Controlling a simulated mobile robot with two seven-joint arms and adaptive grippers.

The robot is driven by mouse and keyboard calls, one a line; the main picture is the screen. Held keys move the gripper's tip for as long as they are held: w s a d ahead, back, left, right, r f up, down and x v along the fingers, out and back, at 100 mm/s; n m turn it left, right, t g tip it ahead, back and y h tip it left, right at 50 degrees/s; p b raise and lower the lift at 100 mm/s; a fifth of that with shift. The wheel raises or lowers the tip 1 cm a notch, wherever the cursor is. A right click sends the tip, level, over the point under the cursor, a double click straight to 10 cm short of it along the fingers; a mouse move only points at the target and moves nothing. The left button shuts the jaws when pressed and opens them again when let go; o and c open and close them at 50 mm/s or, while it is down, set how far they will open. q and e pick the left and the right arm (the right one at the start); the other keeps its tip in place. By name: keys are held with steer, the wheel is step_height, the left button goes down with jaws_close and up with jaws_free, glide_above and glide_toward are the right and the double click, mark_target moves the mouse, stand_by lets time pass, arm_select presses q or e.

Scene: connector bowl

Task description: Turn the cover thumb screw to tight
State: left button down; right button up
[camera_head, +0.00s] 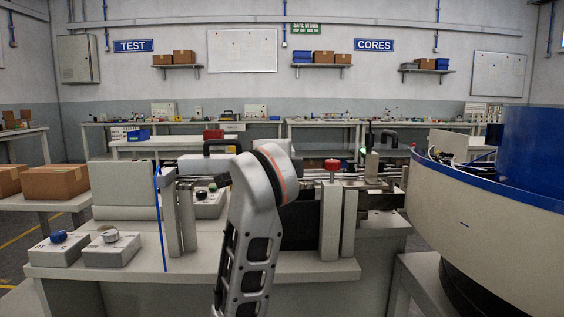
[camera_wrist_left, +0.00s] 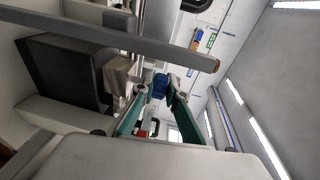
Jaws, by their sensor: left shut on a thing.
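In the left wrist view, my left gripper (camera_wrist_left: 160,84) reaches away from the camera with teal fingers. Its tips are closed on a small blue knob (camera_wrist_left: 159,90), which looks like the cover thumb screw. How far the screw is turned cannot be read. In the head view my arm stands in front of the middle of the bench and hides the gripper and the blue knob. A red knob (camera_head: 333,164) sits on a post just right of my arm. My right gripper is in neither view.
The grey bench (camera_head: 310,268) carries upright plates (camera_head: 180,215) and control boxes, one with a blue button (camera_head: 58,237). A large bowl feeder (camera_head: 480,210) with a blue rim fills the right side. In the wrist view a grey bar (camera_wrist_left: 120,38) crosses near the fingers.

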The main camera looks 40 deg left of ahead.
arm_select(q)
steer(key=m+t+h, duration=0.1)
steer(key=h, duration=0.1)
steer(key=shift+m+h, duration=0.4)
steer(key=shift+a+r+m+t+h+p, duration=0.1)
steer(key=shift+m+t+h+p, duration=0.3)
steer(key=shift+m+h, duration=0.55)
steer(key=m+h, duration=0.1)
steer(key=h, duration=0.2)
steer(key=shift+m+p, duration=0.3)
steer(key=shift+m, duration=0.05)
steer(key=shift+m+h, duration=0.5)
steer(key=shift+h, duration=0.55)
steer(key=shift+f+m, duration=0.2)
steer(key=shift+m, duration=0.1)
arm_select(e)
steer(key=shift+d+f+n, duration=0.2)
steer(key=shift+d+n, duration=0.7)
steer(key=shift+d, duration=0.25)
